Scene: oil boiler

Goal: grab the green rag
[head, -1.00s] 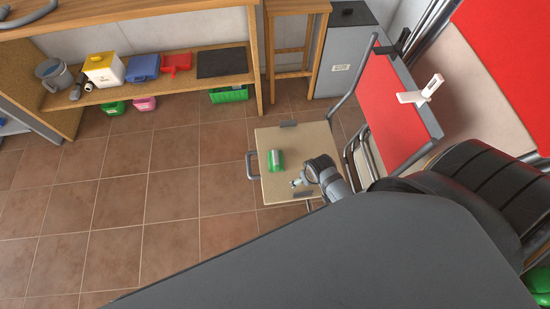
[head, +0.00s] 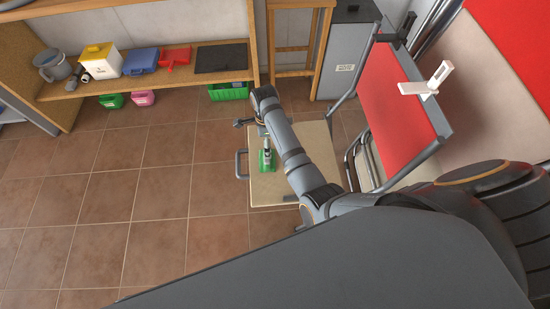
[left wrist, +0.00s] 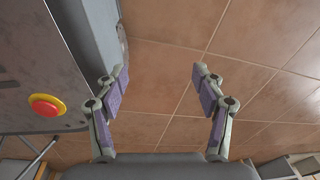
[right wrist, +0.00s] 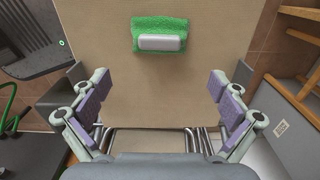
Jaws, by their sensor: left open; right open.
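The green rag (right wrist: 158,24) lies on the beige seat or tabletop (right wrist: 200,20), under a pale grey block (right wrist: 162,43), in the right wrist view. In the head view the rag (head: 266,166) is partly hidden by my right gripper. My right gripper (right wrist: 158,84) is open and empty; the rag shows beyond its fingertips, centred between them and apart from them. In the head view my right gripper (head: 252,130) hangs over the far part of the top. My left gripper (left wrist: 160,69) is open and empty above the tiled floor; the head view does not show it.
A red panel (head: 395,115) on a metal frame stands right of the top, bearing a white bracket (head: 427,80). A wooden stool (head: 297,40) and a grey cabinet (head: 347,55) are behind. A green crate (head: 228,92) sits under the shelf.

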